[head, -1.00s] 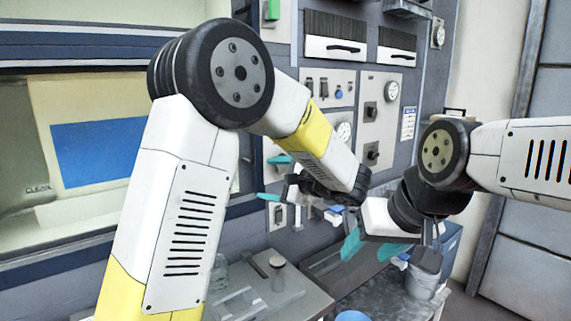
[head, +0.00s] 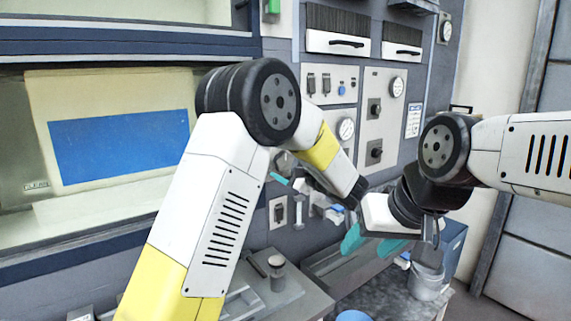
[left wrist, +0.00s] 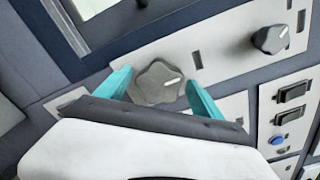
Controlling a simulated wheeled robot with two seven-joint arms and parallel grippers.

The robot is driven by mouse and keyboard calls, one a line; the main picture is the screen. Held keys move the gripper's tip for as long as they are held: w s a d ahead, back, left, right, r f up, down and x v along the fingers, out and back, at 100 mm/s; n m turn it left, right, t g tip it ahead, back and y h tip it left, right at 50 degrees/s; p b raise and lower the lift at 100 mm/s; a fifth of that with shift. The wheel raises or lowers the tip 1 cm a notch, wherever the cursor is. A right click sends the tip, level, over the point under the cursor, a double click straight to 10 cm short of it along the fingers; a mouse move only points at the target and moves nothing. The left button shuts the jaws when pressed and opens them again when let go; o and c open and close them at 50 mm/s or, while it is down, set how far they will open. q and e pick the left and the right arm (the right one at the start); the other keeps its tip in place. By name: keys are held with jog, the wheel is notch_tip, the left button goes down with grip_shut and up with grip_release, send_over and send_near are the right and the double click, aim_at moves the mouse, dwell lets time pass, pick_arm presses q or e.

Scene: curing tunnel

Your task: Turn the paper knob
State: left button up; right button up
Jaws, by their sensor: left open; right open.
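A grey lobed knob with a white mark (left wrist: 158,84) sits on a light panel plate in the left wrist view. My left gripper (left wrist: 160,92) is open, with one teal finger on each side of this knob. Whether the fingers touch it cannot be told. No label can be read, so I cannot tell whether it is the paper knob. In the head view my left gripper (head: 288,181) is at the panel, largely hidden by its own forearm. My right gripper (head: 372,243) is open and empty, in front of the lower panel, apart from any knob.
A second, darker knob (left wrist: 270,40) is to the right on the panel, with black switches (left wrist: 292,92) and a blue button (left wrist: 278,140) below. In the head view a grey bucket (head: 427,280) stands at lower right and a workbench (head: 290,300) lies below my left gripper.

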pick_arm(q)
jog(key=c, duration=1.4)
jog(key=shift+m, duration=0.3)
jog(key=m, duration=0.9)
jog(key=shift+m, duration=2.1)
